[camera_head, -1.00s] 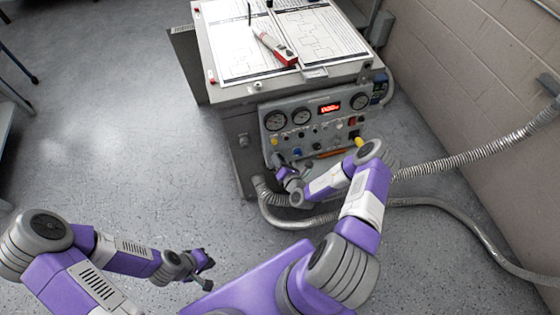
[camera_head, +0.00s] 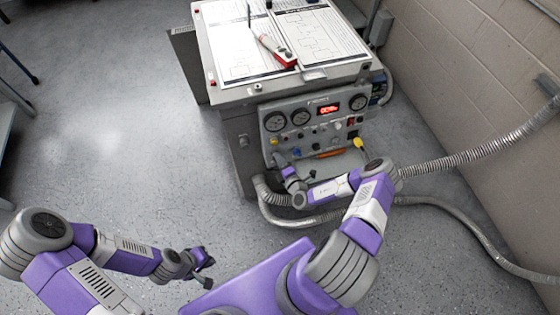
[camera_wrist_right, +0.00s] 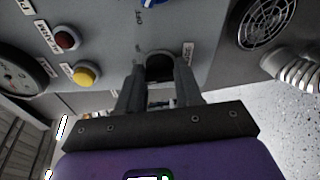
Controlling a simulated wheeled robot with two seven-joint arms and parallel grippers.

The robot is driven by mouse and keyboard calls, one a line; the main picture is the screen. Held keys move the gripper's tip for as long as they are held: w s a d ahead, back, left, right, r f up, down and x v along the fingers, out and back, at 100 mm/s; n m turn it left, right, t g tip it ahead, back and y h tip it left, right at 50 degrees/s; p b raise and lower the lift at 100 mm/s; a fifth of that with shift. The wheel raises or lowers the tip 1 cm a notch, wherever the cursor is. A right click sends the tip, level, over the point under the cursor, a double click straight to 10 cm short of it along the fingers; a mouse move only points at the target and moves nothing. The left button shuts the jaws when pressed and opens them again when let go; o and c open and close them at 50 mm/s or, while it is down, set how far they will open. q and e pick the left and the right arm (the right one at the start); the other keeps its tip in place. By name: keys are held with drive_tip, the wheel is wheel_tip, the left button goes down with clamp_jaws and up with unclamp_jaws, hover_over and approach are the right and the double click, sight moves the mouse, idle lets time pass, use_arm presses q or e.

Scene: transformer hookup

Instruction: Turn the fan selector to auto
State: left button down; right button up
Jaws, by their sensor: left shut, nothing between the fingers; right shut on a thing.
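The grey control panel (camera_head: 345,108) is on the front of the transformer cabinet. In the right wrist view, a dark round knob (camera_wrist_right: 159,67), which appears to be the fan selector, sits between the fingers of my right gripper (camera_wrist_right: 160,85). That gripper is shut on it. Small printed labels stand around the knob, one reading OFF, but I cannot tell its exact pointing direction. In the head view, my right gripper (camera_head: 279,161) is at the panel's lower left, and the knob is hidden there. My left gripper (camera_head: 206,270) is shut and empty, low over the floor, away from the panel.
A yellow button (camera_wrist_right: 86,74), a red button (camera_wrist_right: 66,38) and a round fan grille (camera_wrist_right: 268,22) surround the knob. Papers and a red-and-white tool (camera_head: 277,50) lie on the cabinet top. Ribbed hoses (camera_head: 480,150) run along the right.

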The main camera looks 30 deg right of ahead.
drive_tip(key=shift+m, duration=0.7)
drive_tip(key=o, duration=1)
drive_tip(key=shift+o, duration=0.2)
drive_tip(key=shift+s, duration=0.15)
drive_tip(key=p+v, duration=0.2)
drive_tip(key=v, duration=0.5)
drive_tip(key=shift+s, duration=0.2)
